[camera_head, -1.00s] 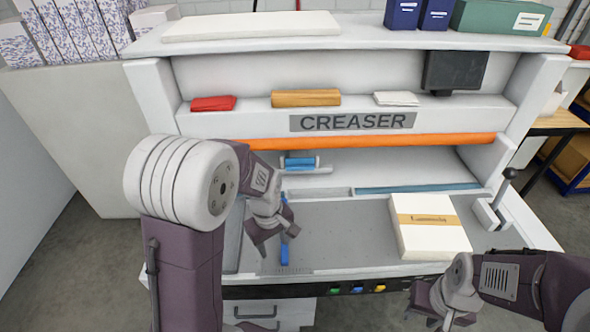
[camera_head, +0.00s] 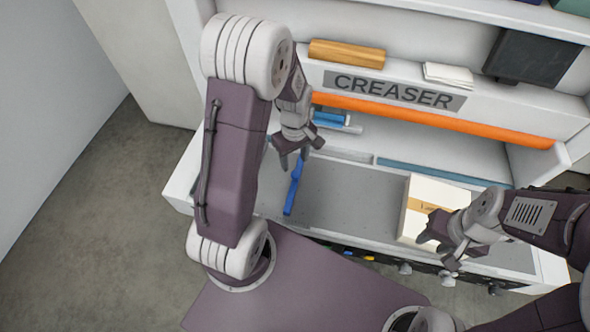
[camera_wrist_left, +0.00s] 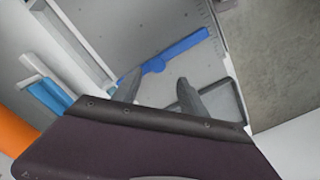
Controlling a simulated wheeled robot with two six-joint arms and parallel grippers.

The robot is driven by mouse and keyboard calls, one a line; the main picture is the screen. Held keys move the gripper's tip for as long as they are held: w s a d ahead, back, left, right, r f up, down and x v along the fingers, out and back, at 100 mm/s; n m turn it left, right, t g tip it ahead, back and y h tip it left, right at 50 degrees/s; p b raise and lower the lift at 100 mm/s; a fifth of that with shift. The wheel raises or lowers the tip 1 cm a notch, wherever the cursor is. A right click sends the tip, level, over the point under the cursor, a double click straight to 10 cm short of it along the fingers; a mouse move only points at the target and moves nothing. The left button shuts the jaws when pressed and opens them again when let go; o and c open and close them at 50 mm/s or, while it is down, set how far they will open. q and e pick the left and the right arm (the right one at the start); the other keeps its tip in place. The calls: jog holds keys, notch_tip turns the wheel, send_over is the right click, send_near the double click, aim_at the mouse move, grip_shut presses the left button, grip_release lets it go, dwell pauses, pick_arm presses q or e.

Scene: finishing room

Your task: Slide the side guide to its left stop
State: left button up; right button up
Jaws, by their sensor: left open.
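The side guide, a slim blue bar (camera_head: 293,190), lies on the grey perforated bed of the creaser near its left end. It also shows in the left wrist view (camera_wrist_left: 187,45), ahead of the fingers. My left gripper (camera_head: 293,161) is open, at the guide's far end; its two fingers (camera_wrist_left: 158,92) are apart with nothing held between them. The head view does not make clear whether a finger touches the guide. My right gripper (camera_head: 437,247) appears open and empty, near the front right of the bed, in front of the paper stack.
A white paper stack (camera_head: 420,199) with a tan band lies on the bed's right. A small blue-topped part (camera_head: 330,118) sits behind the guide, below the orange bar (camera_head: 430,119). Coloured buttons and knobs line the front edge. Bare bed (camera_head: 345,205) lies between guide and stack.

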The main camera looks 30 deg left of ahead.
aim_at(296, 173)
pick_arm(q)
jog(key=f, duration=0.6)
jog(key=shift+w+f+p, duration=0.25)
jog(key=shift+f+p, duration=0.1)
jog(key=shift+p, duration=0.05)
jog(key=shift+s+f, duration=0.2)
jog(key=shift+f, duration=0.25)
jog(key=shift+w+d, duration=0.1)
jog(key=shift+w, duration=0.1)
grip_shut()
jog(key=shift+w, duration=0.1)
